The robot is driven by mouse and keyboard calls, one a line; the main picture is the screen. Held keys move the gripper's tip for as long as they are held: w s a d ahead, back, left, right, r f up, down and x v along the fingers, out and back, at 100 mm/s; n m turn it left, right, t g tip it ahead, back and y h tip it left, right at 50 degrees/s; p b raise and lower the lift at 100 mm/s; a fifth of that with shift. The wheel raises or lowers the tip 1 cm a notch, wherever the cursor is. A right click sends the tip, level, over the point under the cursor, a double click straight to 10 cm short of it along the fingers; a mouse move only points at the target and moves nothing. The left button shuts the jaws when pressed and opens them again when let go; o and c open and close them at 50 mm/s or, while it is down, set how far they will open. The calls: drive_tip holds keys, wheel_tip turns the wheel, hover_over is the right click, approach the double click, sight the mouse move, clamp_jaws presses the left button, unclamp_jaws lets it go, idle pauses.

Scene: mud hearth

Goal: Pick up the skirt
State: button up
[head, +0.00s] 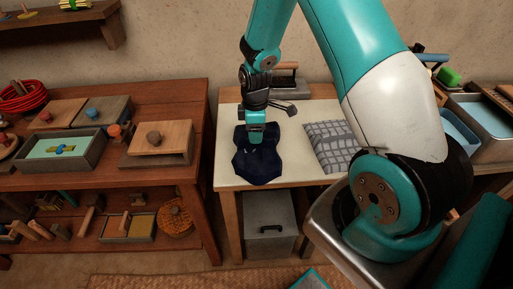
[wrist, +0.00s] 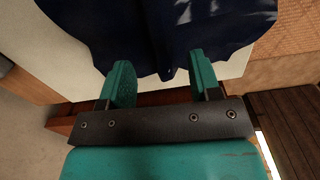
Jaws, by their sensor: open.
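The skirt, a dark navy cloth (head: 258,163), lies spread on the white-topped table (head: 228,181). In the wrist view the dark cloth (wrist: 165,32) fills the top middle, with its edge near my fingertips. My gripper (head: 256,138) is above the cloth's upper part in the head view. In the wrist view my gripper (wrist: 160,75) shows two teal fingers apart, with nothing held between them. The fingertips overlap the cloth's edge in the picture; I cannot tell whether they touch it.
A grey checked cushion or folded cloth (head: 333,146) lies right of the skirt. A wooden shelf (head: 190,176) with boxes and trays stands left, across a narrow gap. A grey bin (head: 269,222) is under the table. Blue trays (head: 458,130) stand at the right.

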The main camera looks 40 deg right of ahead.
sight(257, 145)
drive_tip(key=f, duration=0.4)
drive_tip(key=shift+s+d+f+p, duration=0.1)
drive_tip(key=shift+s+f+p, duration=0.1)
drive_tip(key=shift+f+p, duration=0.15)
drive_tip(key=shift+c, duration=0.2)
drive_tip(key=c, duration=0.9)
drive_tip(key=shift+o, duration=0.3)
